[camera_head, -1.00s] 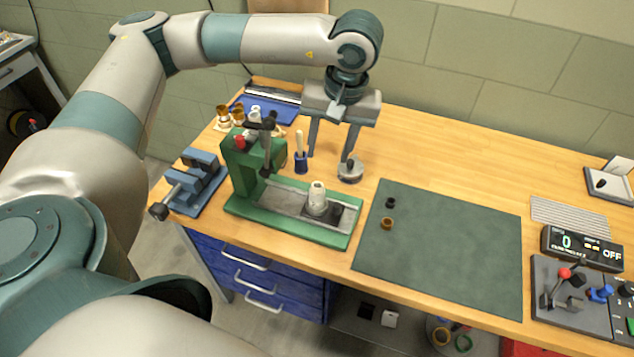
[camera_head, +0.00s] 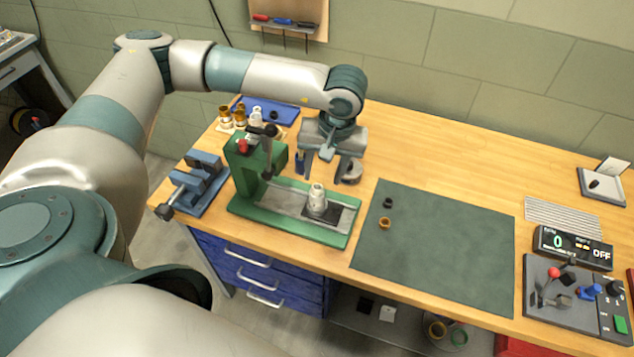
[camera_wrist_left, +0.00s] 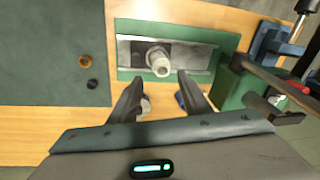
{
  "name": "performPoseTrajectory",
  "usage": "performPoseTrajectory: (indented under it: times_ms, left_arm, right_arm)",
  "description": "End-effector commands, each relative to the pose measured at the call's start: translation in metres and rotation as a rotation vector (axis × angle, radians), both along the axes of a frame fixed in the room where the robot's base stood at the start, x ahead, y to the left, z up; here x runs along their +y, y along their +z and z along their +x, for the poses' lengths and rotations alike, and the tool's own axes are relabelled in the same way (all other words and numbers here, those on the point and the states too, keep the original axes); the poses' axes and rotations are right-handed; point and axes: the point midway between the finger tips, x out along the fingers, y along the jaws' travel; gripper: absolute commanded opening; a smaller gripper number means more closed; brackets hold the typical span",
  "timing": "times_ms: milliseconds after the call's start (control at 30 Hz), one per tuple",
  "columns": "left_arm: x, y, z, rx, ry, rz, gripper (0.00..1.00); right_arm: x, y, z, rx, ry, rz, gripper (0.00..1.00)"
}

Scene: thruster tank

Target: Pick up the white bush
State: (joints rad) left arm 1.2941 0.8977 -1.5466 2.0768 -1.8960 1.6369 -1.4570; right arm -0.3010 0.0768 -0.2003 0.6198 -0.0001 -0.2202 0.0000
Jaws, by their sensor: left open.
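A white, stepped round part (camera_head: 317,195) stands upright on the grey bed of the green press (camera_head: 292,232). In the left wrist view it (camera_wrist_left: 159,62) shows just beyond my fingertips, roughly in line with the gap. Small white pieces (camera_head: 257,116) also stand by the brass ones at the back left; I cannot tell which white piece is the bush. My left gripper (camera_head: 322,181) is open and empty, behind the press part. In the left wrist view both fingers (camera_wrist_left: 160,83) are spread, with nothing between the tips. My right gripper is not in view.
Brass pieces (camera_head: 239,114) stand by a blue tray (camera_head: 280,115). A blue vise (camera_head: 203,180) is left of the press. A green mat (camera_head: 440,250) holds a black ring (camera_head: 388,203) and a brass ring (camera_head: 384,223). A control box (camera_head: 570,295) sits at right.

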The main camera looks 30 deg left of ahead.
Motion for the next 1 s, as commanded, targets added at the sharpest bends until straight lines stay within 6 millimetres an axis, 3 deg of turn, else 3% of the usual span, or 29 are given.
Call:
performPoseTrajectory:
  times_ms: [400,600,1000]
  left_arm:
    - [0.01,-0.036,-0.003,0.003,0.002,0.002,0.44]
    - [0.012,-0.046,-0.003,0.001,0.0,0.002,0.44]
    - [0.011,-0.046,-0.002,0.0,0.0,0.001,0.44]
  right_arm:
    - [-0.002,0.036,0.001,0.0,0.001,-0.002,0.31]
    - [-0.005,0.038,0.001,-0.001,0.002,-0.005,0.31]
    - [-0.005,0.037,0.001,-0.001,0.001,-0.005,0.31]
